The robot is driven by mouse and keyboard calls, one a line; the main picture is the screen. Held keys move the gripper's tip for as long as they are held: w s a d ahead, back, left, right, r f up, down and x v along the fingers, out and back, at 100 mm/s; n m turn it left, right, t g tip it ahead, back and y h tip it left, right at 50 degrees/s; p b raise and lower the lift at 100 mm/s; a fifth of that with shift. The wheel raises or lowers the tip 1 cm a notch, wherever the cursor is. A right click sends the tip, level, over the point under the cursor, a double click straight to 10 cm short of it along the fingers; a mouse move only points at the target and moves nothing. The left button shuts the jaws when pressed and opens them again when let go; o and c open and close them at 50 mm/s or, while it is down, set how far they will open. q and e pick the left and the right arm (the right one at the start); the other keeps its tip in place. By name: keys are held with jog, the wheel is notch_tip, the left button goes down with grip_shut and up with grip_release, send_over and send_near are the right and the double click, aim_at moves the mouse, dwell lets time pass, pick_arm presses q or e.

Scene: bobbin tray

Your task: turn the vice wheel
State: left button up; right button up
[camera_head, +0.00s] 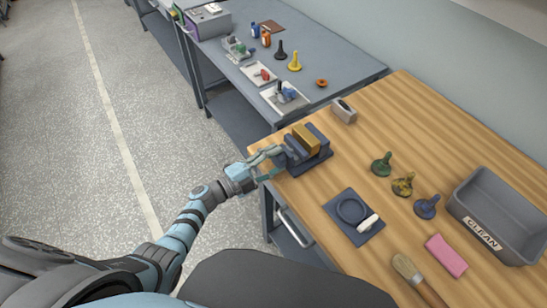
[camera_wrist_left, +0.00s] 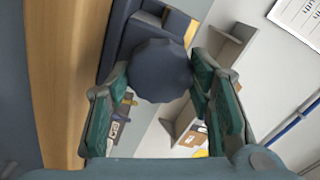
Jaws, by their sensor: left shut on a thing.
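The vice (camera_head: 300,155) is dark blue-grey and holds a tan-yellow block (camera_head: 305,139) in its jaws. It stands near the left corner of the wooden bench. My left gripper (camera_head: 270,161) reaches it from the left in the head view. In the left wrist view the dark, scalloped vice wheel (camera_wrist_left: 160,70) sits between the two green-padded fingers of my left gripper (camera_wrist_left: 158,88), which is shut on it. The vice body (camera_wrist_left: 122,35) shows behind the wheel. My right gripper is not in view.
On the wooden bench (camera_head: 300,207) stand a grey can-like block (camera_head: 344,111), several dark bobbin-shaped pieces (camera_head: 381,164), a blue pad with a ring (camera_head: 353,216), a pink block (camera_head: 446,255), a brush (camera_head: 408,268) and a grey bin (camera_head: 484,226) labelled CLEAN. A second bench (camera_head: 335,68) adjoins behind.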

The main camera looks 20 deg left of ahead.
pick_arm(q)
jog(key=n+p, duration=0.1)
jog(key=n, duration=0.3)
dwell(0.5)
jog(key=o, duration=1.2)
jog(key=shift+c, duration=0.2)
jog(key=shift+a, duration=0.15)
jog(key=v, duration=1.2)
